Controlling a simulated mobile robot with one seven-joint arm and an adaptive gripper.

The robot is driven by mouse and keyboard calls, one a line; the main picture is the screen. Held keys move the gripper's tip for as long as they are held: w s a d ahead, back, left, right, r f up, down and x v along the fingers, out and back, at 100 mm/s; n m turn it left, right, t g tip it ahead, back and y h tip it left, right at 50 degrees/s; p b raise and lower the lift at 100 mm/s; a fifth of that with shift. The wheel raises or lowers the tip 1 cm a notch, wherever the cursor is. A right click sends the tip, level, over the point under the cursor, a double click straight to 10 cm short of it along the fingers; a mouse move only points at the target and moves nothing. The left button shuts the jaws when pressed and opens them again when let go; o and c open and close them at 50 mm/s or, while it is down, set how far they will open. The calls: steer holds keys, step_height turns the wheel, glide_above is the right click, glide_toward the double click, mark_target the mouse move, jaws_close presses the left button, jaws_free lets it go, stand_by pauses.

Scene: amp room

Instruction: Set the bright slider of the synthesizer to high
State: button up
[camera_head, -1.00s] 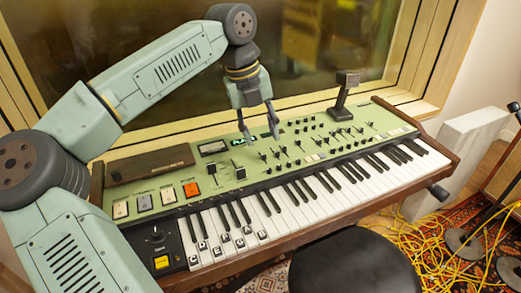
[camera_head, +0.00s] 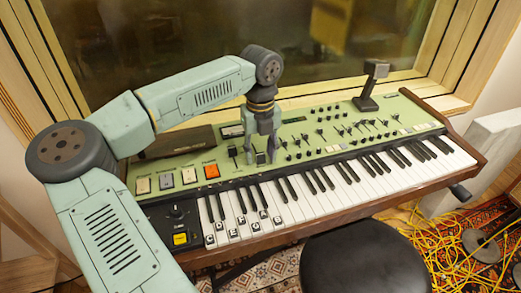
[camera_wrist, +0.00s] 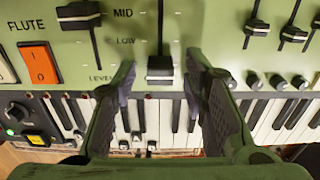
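The green synthesizer (camera_head: 330,150) stands below the window, its keys toward me. My gripper (camera_wrist: 160,62) is open, with one finger on each side of this cap; contact is not clear. In the head view, my gripper (camera_head: 261,157) points down at the panel's left-middle part.
Another slider (camera_wrist: 78,15) stands left of the gripper, near an orange switch (camera_wrist: 39,64). More sliders and knobs (camera_wrist: 277,81) lie close on the right. A black stool (camera_head: 358,265) is in front; yellow cables (camera_head: 435,250) lie on the floor at right.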

jaws_close()
stand_by(0.6)
stand_by(0.3)
